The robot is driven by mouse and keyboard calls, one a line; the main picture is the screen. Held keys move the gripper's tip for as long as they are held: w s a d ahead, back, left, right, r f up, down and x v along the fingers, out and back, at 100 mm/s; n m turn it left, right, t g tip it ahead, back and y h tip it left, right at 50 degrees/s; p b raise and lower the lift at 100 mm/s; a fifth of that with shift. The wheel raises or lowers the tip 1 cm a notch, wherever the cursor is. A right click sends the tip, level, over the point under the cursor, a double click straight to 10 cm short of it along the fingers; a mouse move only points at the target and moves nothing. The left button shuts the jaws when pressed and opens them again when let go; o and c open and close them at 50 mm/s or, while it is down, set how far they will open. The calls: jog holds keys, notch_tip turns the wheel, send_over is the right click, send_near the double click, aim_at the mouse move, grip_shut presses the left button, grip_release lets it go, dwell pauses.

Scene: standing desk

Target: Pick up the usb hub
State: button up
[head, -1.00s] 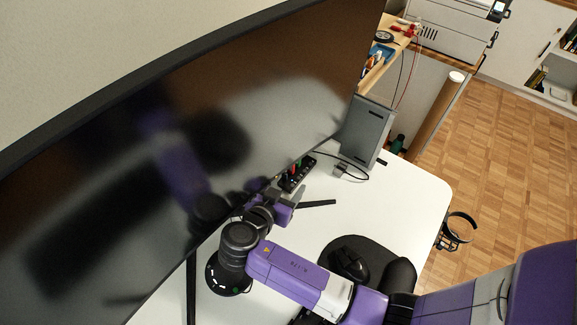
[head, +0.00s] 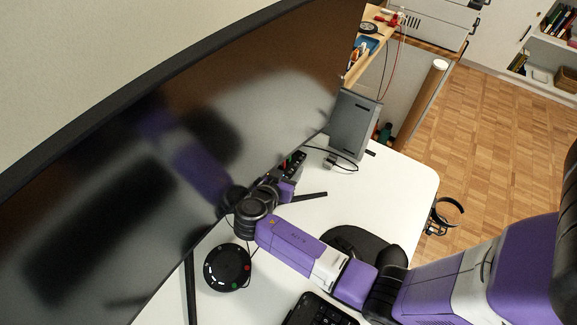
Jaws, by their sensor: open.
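The usb hub (head: 297,160) is a black strip with small red and green marks or plugs. It lies on the white desk close to the big monitor's lower edge, partly covered by the end of my arm. My gripper (head: 286,186) is right at the near end of the hub, at the end of the purple and black arm. It is open, but its fingertips are small and mostly hidden by my wrist. I cannot tell whether they touch the hub.
The large curved monitor (head: 160,150) stands close along my arm's left side. A grey box (head: 353,124) stands behind the hub, with a black cable beside it. A round black device (head: 227,268), a keyboard (head: 317,312) and a dark mat (head: 352,243) lie nearer.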

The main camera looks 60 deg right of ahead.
grip_shut()
dwell(0.4)
